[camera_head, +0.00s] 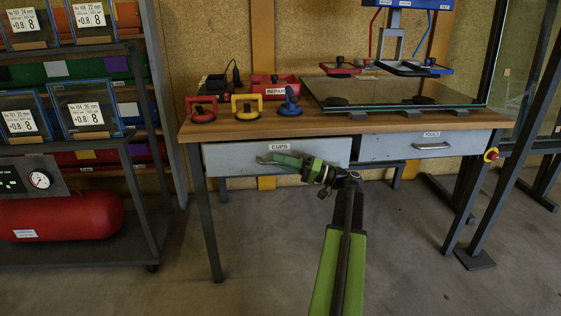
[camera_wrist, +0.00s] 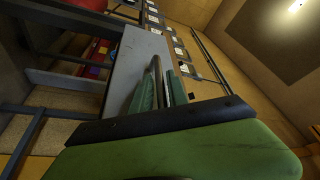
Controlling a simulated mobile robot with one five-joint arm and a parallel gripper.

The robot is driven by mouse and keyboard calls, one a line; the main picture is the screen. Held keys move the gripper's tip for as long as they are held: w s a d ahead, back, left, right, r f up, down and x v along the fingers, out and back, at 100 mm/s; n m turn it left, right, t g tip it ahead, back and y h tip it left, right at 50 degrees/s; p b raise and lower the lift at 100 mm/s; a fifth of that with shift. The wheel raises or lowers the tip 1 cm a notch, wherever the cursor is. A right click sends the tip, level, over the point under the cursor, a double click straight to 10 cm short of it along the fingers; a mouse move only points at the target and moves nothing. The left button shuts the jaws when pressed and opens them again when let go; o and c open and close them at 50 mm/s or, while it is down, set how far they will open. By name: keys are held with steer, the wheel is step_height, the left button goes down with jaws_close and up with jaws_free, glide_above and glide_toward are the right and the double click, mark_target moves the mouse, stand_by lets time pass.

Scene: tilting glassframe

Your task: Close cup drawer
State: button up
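The cup drawer (camera_head: 225,160) is a grey drawer marked CUPS, under the left half of the workbench. Its front seems to stand a little forward of the bench edge; how far is hard to tell. My gripper (camera_head: 272,160) has green fingers and is at the middle of this front, over its handle. In the wrist view the grey drawer front (camera_wrist: 130,62) stands close ahead. The handle bar (camera_wrist: 157,72) runs between the two fingers (camera_wrist: 161,92). Whether both fingers press on the bar is unclear.
The wooden workbench (camera_head: 340,122) carries red, yellow and blue suction cups (camera_head: 247,106) and a glass sheet. A closed-looking TOOLS drawer (camera_head: 400,147) is at right. A shelf rack with a red tank (camera_head: 60,215) stands left. The floor before the bench is clear.

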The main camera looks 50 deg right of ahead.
jaws_close()
stand_by(1.4)
